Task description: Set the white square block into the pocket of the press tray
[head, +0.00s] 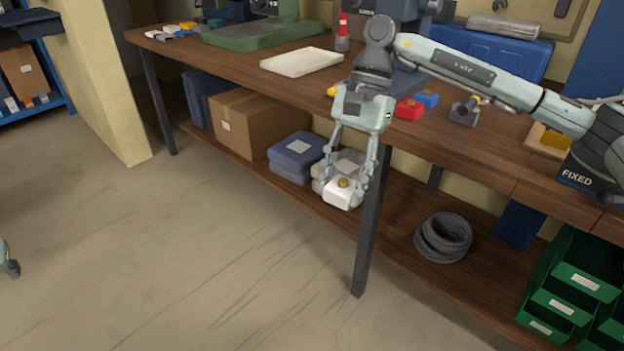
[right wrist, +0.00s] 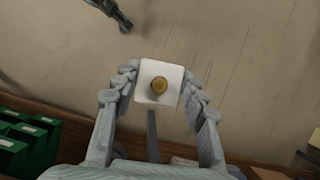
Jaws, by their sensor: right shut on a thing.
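The white square block (head: 338,196) with a round gold knob on top is held between the fingers of my right gripper (head: 343,190). The gripper hangs in front of the workbench, with the block below the benchtop and over the floor. In the right wrist view the block (right wrist: 162,102) sits between both fingertips, its knob facing the camera. A shallow white tray (head: 302,62) lies on the bench; I cannot tell whether it is the press tray, and no pocket shows clearly. Part of my left gripper (head: 8,262) shows at the left edge; its fingers are unclear.
The wooden workbench (head: 235,66) has red and blue pieces (head: 409,109) and a grey clamp-like part (head: 465,111) on top. Its lower shelf holds a cardboard box (head: 246,124), folded cloths and a cable coil (head: 443,238). Green bins (head: 565,300) stand lower right. The floor at left is clear.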

